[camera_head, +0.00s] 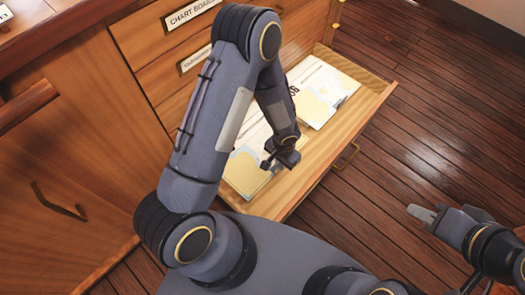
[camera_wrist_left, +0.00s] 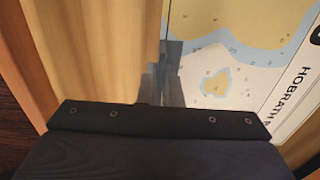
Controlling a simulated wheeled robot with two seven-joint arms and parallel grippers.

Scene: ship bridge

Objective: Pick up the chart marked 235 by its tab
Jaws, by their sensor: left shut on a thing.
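A chart (camera_head: 245,171) with blue and tan areas lies in the near part of the open drawer, partly hidden by my left arm. My left gripper (camera_head: 267,164) is shut on this chart's edge. In the left wrist view the chart (camera_wrist_left: 250,30) shows a tan coast and the letters "HOBRATH", and the fingers (camera_wrist_left: 170,80) are at its left edge. I cannot read 235 on it, and the tab is hidden or unclear. My right gripper (camera_head: 425,214) is empty, out over the floor at the right; its opening is unclear.
The open drawer (camera_head: 362,118) has a wooden front wall with a brass handle (camera_head: 347,157). Another chart (camera_head: 325,92) lies in its far part. A cabinet (camera_head: 75,150) stands at the left. The plank floor (camera_head: 430,130) at the right is clear.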

